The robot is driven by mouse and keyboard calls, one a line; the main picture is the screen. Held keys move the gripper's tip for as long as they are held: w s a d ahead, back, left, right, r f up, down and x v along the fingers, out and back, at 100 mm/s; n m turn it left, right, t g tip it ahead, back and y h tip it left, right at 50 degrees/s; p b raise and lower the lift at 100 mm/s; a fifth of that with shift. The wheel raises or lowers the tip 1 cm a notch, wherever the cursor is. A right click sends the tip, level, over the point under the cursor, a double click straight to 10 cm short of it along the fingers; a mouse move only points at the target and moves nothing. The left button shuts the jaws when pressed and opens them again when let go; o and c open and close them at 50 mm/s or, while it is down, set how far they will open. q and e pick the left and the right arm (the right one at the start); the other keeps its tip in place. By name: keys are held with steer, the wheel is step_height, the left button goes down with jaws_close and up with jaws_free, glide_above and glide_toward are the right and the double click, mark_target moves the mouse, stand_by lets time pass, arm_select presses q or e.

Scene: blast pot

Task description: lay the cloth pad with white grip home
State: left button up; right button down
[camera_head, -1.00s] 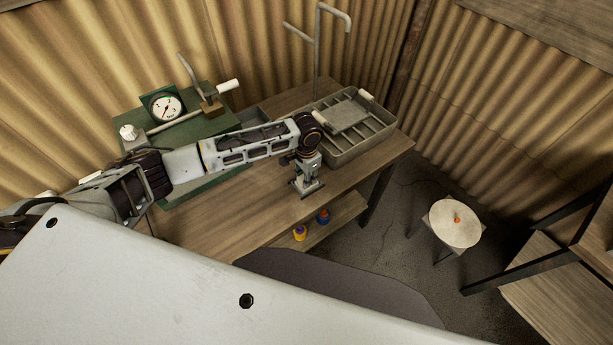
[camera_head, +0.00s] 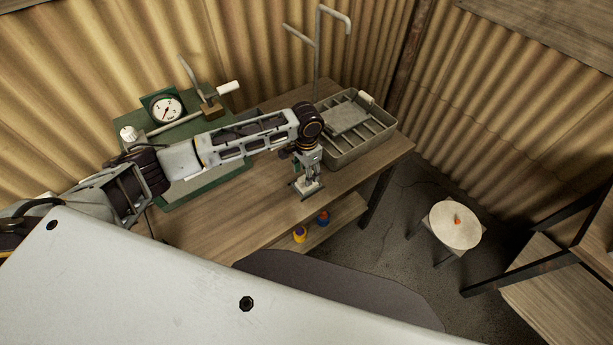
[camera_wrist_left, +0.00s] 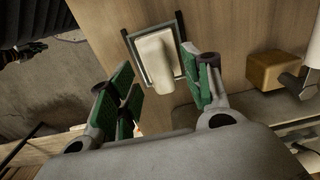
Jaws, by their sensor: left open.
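A block-shaped white grip (camera_wrist_left: 157,58) lies low over the wooden bench in the left wrist view, with a dark, thin-edged outline around it. I cannot tell pad from outline there. In the head view, a small pale piece with dark edges shows at the foot of my left gripper (camera_head: 307,184), over the bench near its front edge. My left gripper is open, and its green-padded fingers (camera_wrist_left: 160,88) stand either side of the grip in the wrist view, apart from it as far as I can see. My right gripper is out of view.
A grey divided tray (camera_head: 345,155) with a white-gripped piece (camera_head: 366,97) stands on the bench's right end (camera_head: 215,220). A green unit with a gauge (camera_head: 166,108) and white-handled lever (camera_head: 228,87) is behind my arm. A stool (camera_head: 455,225) stands right. Small bottles (camera_head: 300,234) are below.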

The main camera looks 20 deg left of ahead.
arm_select(q)
step_height(320, 180, up, 8)
stand_by(0.5)
steer(key=shift+s+f, duration=0.1)
stand_by(0.4)
